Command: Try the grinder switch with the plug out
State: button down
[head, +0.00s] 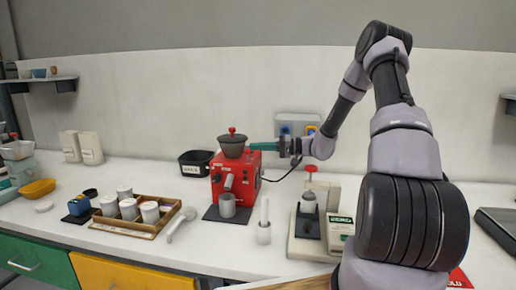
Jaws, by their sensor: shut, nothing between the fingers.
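The red grinder (221,183) with a dark hopper (233,150) and red lid knob stands on a dark mat at mid-counter. A grey cup (227,205) sits under its spout. My gripper (252,146) is shut and empty, its teal fingers pointing left at the grinder's upper right edge. I cannot tell whether they touch it. I cannot make out the switch. A dark cable (277,180) runs from the grinder's right side toward the wall behind my arm. The grey wall socket panel (297,117) has blue and yellow parts and is partly covered by my wrist. I cannot see the plug.
A black bin (196,163) stands left of the grinder. A wooden tray (128,225) with several white canisters lies further left. A white holder (264,235) with an upright handle and a beige press-like device (306,246) stand in front right.

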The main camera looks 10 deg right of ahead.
notch_tip(320, 180, up, 10)
dwell(0.6)
jog(key=s+a+r+g+h, duration=0.2)
jog(key=s+h, duration=0.2)
jog(key=s, duration=0.5)
jog(key=s+a+r+g+h, duration=0.1)
jog(key=s+r+g+h, duration=0.2)
jog(key=s, duration=0.5)
jog(key=s+d+r+m+t+h, duration=0.2)
jog(key=s+d+t+h, duration=0.1)
jog(key=s, duration=0.5)
jog(key=s+d+r+m+t+h, duration=0.2)
jog(key=s+d+r+t+h, duration=0.1)
jog(key=s+d, duration=0.3)
jog(key=shift+s+r+m+t+h, duration=0.3)
jog(key=shift+s+m+t+h, duration=0.1)
jog(key=shift+s+h, duration=0.65)
